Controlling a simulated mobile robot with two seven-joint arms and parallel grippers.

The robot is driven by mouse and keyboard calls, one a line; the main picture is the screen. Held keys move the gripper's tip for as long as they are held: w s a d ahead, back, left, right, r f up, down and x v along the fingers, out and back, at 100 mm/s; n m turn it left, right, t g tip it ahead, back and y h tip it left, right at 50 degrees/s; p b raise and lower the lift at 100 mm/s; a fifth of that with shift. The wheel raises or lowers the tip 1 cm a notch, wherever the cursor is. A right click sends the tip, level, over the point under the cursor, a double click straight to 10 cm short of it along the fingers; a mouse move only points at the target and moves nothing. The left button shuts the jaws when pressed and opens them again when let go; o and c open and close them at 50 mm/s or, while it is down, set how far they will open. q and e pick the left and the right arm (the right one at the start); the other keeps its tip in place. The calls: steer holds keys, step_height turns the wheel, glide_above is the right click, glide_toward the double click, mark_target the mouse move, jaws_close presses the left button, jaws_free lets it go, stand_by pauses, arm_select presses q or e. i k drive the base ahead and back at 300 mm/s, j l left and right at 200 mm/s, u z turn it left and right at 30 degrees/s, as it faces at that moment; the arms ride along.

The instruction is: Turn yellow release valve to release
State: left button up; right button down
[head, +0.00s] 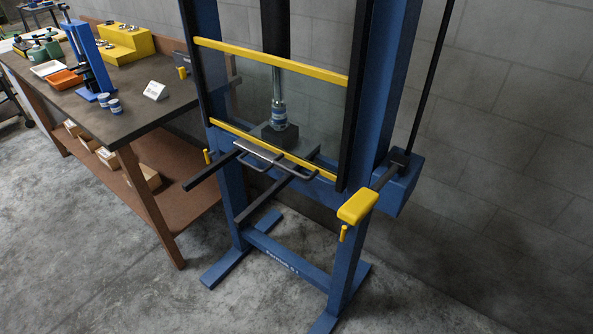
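A blue hydraulic press stands in the middle. A blue box (397,188) sits on its right post, with a long black bar rising from it. A dark rod (384,176) runs from this box to a thick yellow block-shaped handle (358,207). A small yellow peg (344,233) shows just below that handle. I cannot tell for sure which yellow part is the release valve. The press ram (277,88) reaches down to a blue-white part (279,117) on a dark block (279,137). Neither gripper is in view.
A clear guard with yellow bars (272,61) covers the press front. Dark rails (262,204) stick out toward me. A workbench (134,101) with an orange tray (66,80) and cans stands left. The floor at front right is clear.

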mark_target(183, 74)
steer(key=i+j, duration=0.15)
steer(key=j, duration=0.35)
steer(key=i+j+z, duration=0.15)
steer(key=j, duration=0.3)
steer(key=i+j, duration=0.15)
steer(key=j, duration=0.35)
steer(key=i+j+z, duration=0.15)
steer(key=j, duration=0.35)
steer(key=i+j, duration=0.1)
steer(key=j, duration=0.45)
steer(key=i+j+z, duration=0.15)
steer(key=j, duration=0.35)
